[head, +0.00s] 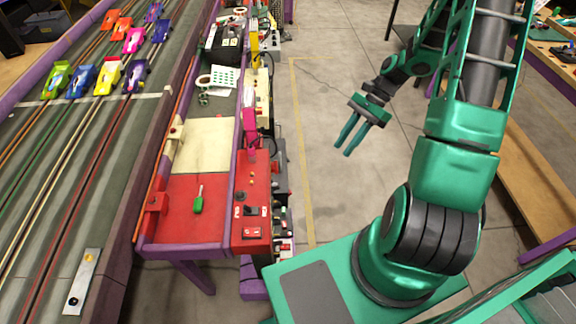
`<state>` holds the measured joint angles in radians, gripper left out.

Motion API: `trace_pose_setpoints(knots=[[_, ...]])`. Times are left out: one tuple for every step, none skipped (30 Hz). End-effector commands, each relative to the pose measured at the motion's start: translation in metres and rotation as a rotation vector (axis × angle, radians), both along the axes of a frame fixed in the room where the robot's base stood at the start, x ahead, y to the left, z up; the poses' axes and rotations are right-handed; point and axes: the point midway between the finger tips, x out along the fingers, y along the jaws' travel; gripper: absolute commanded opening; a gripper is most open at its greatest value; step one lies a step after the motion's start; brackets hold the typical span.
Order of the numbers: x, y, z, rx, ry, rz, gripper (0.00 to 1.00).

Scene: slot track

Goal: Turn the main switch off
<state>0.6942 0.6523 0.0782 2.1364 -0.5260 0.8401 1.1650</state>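A red control panel (252,190) runs along the right edge of the track-side table. Near its front end are a dark round knob (241,196), a dark switch (256,211) and a red switch with a dark surround (252,232). The labels are too small to read, so I cannot tell which is the main switch or whether it is on. My gripper (342,150) hangs over the floor to the right of the panel, clear of it. Its two green fingers are apart, with nothing between them.
A green-handled tool (198,205) lies on the red table end (175,220). A slot track (60,190) with several coloured cars is at left. More control boxes and a tape roll (203,80) sit farther back. The floor (335,200) between panel and arm is clear.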

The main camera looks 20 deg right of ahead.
Motion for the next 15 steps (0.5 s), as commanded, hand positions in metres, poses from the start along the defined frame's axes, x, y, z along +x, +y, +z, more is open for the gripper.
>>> trace_pose_setpoints(knots=[[0.003,0.002,-0.015,0.040,0.027,-0.043,0.27],[0.006,0.004,-0.022,0.063,0.041,-0.070,0.27],[0.009,0.006,-0.032,0.093,0.061,-0.107,0.27],[0.012,0.009,-0.039,0.116,0.075,-0.134,0.27],[0.014,0.010,-0.046,0.140,0.090,-0.162,0.27],[0.017,0.014,-0.055,0.172,0.111,-0.197,0.27],[0.020,0.016,-0.062,0.197,0.126,-0.226,0.27],[0.021,0.018,-0.068,0.222,0.142,-0.252,0.27],[0.025,0.021,-0.076,0.256,0.163,-0.290,0.27],[0.027,0.023,-0.082,0.282,0.179,-0.317,0.27],[0.029,0.026,-0.089,0.309,0.195,-0.345,0.27],[0.032,0.029,-0.096,0.344,0.217,-0.381,0.27],[0.034,0.031,-0.101,0.373,0.234,-0.408,0.27],[0.036,0.033,-0.107,0.400,0.251,-0.435,0.27],[0.039,0.037,-0.113,0.439,0.275,-0.471,0.27]])
